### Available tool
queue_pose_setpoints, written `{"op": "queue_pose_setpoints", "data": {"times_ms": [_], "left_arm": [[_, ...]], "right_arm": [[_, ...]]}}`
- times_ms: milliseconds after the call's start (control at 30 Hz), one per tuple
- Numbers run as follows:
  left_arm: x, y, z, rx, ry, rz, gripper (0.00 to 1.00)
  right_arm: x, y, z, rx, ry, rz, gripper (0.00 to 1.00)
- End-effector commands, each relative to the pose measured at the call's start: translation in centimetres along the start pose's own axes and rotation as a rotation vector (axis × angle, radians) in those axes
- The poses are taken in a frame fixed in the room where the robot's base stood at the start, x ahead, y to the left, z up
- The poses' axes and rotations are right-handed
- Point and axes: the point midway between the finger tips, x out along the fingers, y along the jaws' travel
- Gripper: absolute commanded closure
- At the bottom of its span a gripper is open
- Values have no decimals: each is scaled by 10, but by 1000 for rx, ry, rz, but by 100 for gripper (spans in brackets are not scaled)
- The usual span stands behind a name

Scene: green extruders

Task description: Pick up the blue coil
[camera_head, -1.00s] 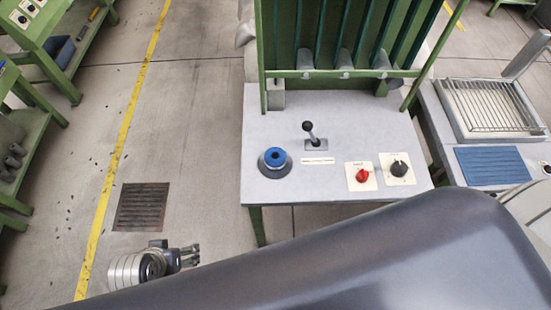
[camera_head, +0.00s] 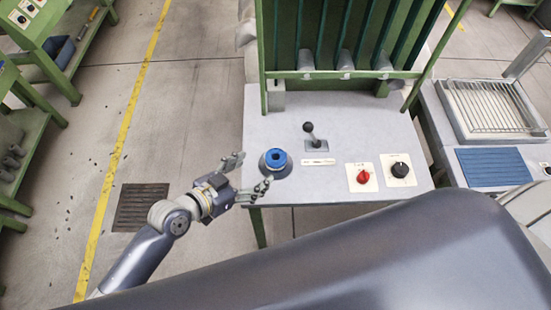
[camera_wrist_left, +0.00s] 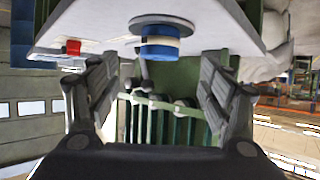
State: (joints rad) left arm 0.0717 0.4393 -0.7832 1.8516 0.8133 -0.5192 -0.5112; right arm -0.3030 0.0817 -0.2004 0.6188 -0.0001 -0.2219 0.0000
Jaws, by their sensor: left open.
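The blue coil (camera_head: 275,157) sits on a dark round base at the left front of the light grey table top (camera_head: 330,120). My left gripper (camera_head: 252,174) is open, with its fingers spread at the table's left edge, just left of the coil. In the left wrist view the coil (camera_wrist_left: 160,42), blue with a pale band, appears beyond the two open fingers (camera_wrist_left: 155,85), centred between them. The fingers look apart from it and hold nothing. My right gripper is not in view.
A black lever (camera_head: 310,133), a red knob (camera_head: 363,176) and a black knob (camera_head: 399,169) stand on the table right of the coil. A green frame (camera_head: 340,74) rises at the back. Open floor lies to the left.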

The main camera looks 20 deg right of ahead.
Motion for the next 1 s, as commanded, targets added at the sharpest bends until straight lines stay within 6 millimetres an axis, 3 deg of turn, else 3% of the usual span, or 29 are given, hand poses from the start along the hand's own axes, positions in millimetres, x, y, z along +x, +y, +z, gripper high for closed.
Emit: {"op": "queue_pose_setpoints", "data": {"times_ms": [300,567,800,1000], "left_arm": [[44,0,-2,-2,2,0,27],[58,0,-4,-2,2,0,27],[87,0,-6,-4,1,1,27],[101,0,-5,-2,1,0,27]], "right_arm": [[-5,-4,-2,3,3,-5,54],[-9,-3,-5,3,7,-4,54],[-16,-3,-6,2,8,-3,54],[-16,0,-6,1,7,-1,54]]}}
